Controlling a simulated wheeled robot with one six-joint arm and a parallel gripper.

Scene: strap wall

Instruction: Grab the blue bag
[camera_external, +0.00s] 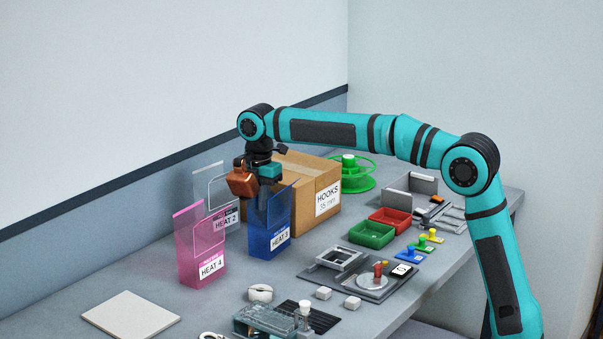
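The blue bag (265,240) stands upright on the grey table, with a clear upper part and a white label reading HEAT 3. My gripper (257,186) hangs from the end of my teal arm at the bag's upper part, just in front of the cardboard box. An orange-brown block-like part (241,181) shows at the gripper's left side. The fingertips are hidden behind or against the bag's top, so I cannot tell whether they touch it or are closed on it.
A pink bag (200,262) labelled HEAT 4 and a clear bag (223,216) labelled HEAT 2 stand left of the blue bag. A cardboard box (297,207) marked HOOKS stands close behind it. Green (371,234) and red trays (390,220) lie to the right. The table front-left holds a pale flat plate (130,317).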

